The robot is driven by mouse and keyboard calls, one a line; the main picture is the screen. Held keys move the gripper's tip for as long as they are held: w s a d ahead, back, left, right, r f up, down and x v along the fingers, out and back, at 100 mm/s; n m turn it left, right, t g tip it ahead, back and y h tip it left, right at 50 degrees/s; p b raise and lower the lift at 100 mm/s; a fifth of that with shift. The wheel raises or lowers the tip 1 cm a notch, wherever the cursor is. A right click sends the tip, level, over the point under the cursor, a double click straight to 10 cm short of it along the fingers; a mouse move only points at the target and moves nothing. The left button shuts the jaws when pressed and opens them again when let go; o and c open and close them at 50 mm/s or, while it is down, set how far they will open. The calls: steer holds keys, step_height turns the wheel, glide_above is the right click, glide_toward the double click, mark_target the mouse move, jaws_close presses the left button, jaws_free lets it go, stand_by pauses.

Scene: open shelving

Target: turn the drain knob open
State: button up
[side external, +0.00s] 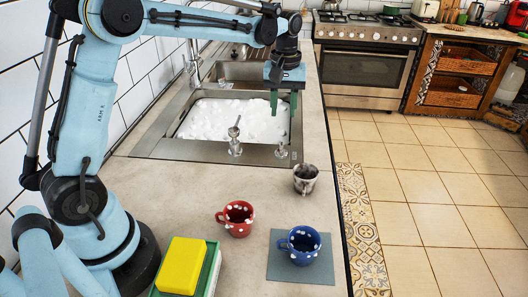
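The sink (162,148) is a metal basin set in the counter, filled with white foam. A small metal knob (281,152) stands on its near rim at the right; it looks like the drain knob. A taller metal fitting (235,146) stands on the same rim to its left, and I cannot tell its function. My gripper (283,113) points down above the right side of the basin, beyond the small knob and apart from it. Its two green fingers are spread with nothing between them. Whether the drain is open or closed is hidden under the foam.
A metal cup (306,180), a red mug (236,219) and a blue mug (300,246) on a grey-green mat (287,271) stand on the near counter. A yellow sponge (181,265) lies at front left. A faucet (193,65) rises at the sink's left. The counter edge drops off at right.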

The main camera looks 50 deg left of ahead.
mark_target(281, 146)
step_height(281, 146, down, 11)
steer(key=shift+f, duration=0.1)
stand_by(0.3)
steer(key=shift+c, duration=0.3)
jaws_close()
